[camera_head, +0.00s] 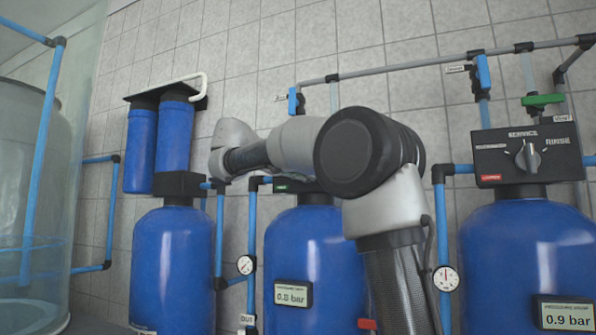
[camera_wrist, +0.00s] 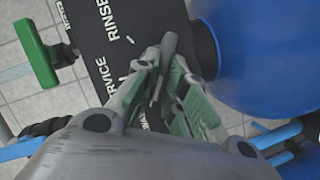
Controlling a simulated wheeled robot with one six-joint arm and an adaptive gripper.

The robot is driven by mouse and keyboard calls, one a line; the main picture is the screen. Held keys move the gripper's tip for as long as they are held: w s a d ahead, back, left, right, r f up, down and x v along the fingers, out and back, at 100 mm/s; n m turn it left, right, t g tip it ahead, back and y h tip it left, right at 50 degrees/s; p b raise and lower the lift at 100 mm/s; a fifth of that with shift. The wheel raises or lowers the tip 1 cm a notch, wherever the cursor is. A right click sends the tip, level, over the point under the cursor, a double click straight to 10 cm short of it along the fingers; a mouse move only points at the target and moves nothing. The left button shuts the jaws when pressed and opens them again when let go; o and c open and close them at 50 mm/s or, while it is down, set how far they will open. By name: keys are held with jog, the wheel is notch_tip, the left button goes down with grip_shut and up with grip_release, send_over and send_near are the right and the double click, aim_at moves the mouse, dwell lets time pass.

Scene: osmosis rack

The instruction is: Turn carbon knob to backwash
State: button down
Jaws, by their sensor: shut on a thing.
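In the wrist view, my gripper (camera_wrist: 163,76) has its green-padded fingers closed around a grey knob (camera_wrist: 169,46) on a black control panel (camera_wrist: 92,28). The words RINSE and SERVICE show on the panel; the fingers cover most of a third label. I cannot tell exactly which mark the knob points to. In the head view, my arm hides nearly all of the middle tank's panel, leaving a small green label (camera_head: 283,186) at its edge. My gripper's fingers and the held knob are hidden there.
A similar panel (camera_head: 495,160) with a red label and a free knob (camera_head: 528,156) sits above the right blue tank (camera_head: 525,245). The middle tank (camera_head: 300,250) stands below my arm. In the wrist view, a green valve handle (camera_wrist: 37,55) is left of the panel and a blue tank (camera_wrist: 265,60) right.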

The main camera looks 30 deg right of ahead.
dwell(0.5)
jog(key=c, duration=1.5)
grip_release()
jog(key=v, duration=1.2)
jog(key=shift+w+f, duration=0.1)
jog(key=shift+f, duration=0.1)
jog(key=shift+n, duration=0.3)
